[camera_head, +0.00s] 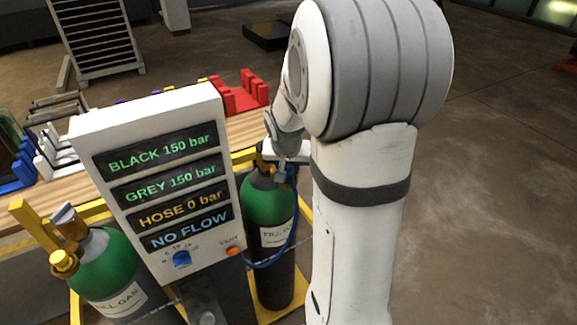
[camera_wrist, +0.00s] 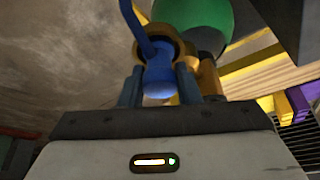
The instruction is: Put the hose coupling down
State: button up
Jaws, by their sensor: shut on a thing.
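The blue hose coupling (camera_wrist: 158,78) shows in the wrist view between the two fingers of my gripper (camera_wrist: 159,82), which is shut on it. A brass ring (camera_wrist: 181,47) lies just beyond the coupling; I cannot tell whether it is joined to it. In the head view my gripper (camera_head: 284,152) is at the top of the right gas cylinder (camera_head: 268,207), which has a green shoulder and a dark body. The blue hose (camera_head: 268,263) hangs from there and loops down towards the panel. The coupling itself is mostly hidden in the head view.
A white panel (camera_head: 150,100) reads black 150 bar, grey 150 bar, hose 0 bar and no flow. A second green-topped cylinder (camera_head: 105,265) stands at left in the yellow frame. Behind is a wooden table (camera_head: 245,130) with red, blue and white racks.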

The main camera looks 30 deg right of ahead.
jog(key=o, duration=1)
jog(key=b+v, duration=0.1)
jog(key=v, duration=1.1)
jog(key=s+a+f+n, duration=0.1)
jog(key=s+a+n, duration=0.1)
jog(key=s+a, duration=0.2)
jog(key=s+a+f+n+y, duration=0.1)
jog(key=s+a+n, duration=0.1)
jog(key=s+a, duration=0.2)
jog(key=s+a+f+n+y, duration=0.1)
jog(key=s+a, duration=0.3)
jog(key=s, duration=0.4)
jog(key=shift+n+g, duration=0.3)
jog(key=shift+n, duration=0.5)
jog(key=shift+w, duration=0.1)
